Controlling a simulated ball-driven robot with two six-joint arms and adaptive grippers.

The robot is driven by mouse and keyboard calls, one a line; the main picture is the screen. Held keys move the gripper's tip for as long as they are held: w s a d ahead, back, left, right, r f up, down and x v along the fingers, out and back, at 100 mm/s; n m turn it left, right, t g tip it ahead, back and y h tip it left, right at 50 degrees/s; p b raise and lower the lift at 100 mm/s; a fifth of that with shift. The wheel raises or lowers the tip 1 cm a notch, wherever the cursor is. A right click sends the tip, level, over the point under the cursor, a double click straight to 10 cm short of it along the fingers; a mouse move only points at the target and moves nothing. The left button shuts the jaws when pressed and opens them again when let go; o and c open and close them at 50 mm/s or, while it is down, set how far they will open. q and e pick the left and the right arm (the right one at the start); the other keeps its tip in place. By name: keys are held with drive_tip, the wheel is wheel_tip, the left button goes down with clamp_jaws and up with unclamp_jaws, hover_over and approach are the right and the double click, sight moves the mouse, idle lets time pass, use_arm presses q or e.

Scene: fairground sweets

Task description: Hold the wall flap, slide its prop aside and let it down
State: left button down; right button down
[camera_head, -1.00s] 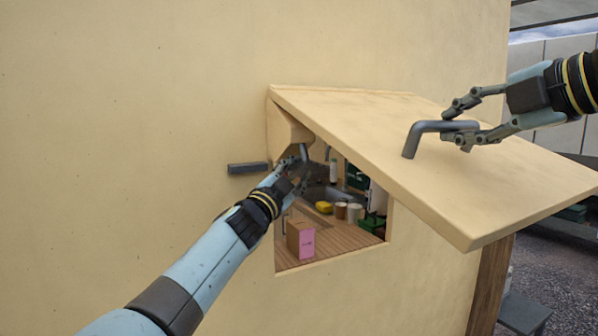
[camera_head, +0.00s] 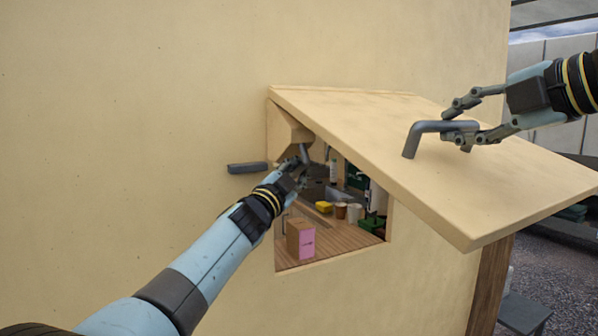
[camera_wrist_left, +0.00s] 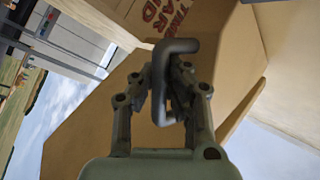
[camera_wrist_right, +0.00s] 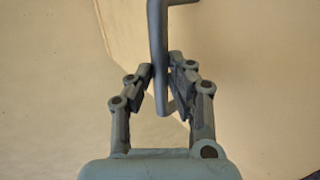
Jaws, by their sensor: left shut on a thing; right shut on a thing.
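The tan wall flap (camera_head: 430,165) is tilted out from the wall above an opening, its lower edge raised. My right gripper (camera_head: 462,130) is shut on the grey bar handle (camera_head: 415,140) on the flap's outer face; this grip also shows in the right wrist view (camera_wrist_right: 160,90). The tan prop (camera_head: 288,132) is a block beneath the flap's upper left corner, partly hidden by the flap. My left gripper (camera_head: 303,168) is shut on a grey bent handle (camera_wrist_left: 167,48) at the prop. The handle is mostly hidden in the head view.
A dark bar (camera_head: 247,168) sticks out from the wall left of the opening. Inside, a wooden counter (camera_head: 335,247) bears a pink-fronted box (camera_head: 301,240), cups (camera_head: 354,213) and a green crate (camera_head: 372,224). The wall on the left is clear.

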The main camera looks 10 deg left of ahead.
use_arm(q)
drive_tip(key=s+a, duration=0.4)
drive_tip(key=a, duration=0.1)
drive_tip(key=shift+s+a+f, duration=0.15)
drive_tip(key=shift+s+a, duration=0.05)
drive_tip(key=shift+a, duration=0.1)
drive_tip(key=c, duration=1.6)
unclamp_jaws()
drive_tip(key=shift+s+a, duration=0.15)
drive_tip(key=shift+a, duration=0.05)
drive_tip(key=shift+o, duration=0.2)
drive_tip(key=v, duration=1.1)
drive_tip(key=shift+s, duration=0.3)
drive_tip(key=shift+a+f, duration=0.1)
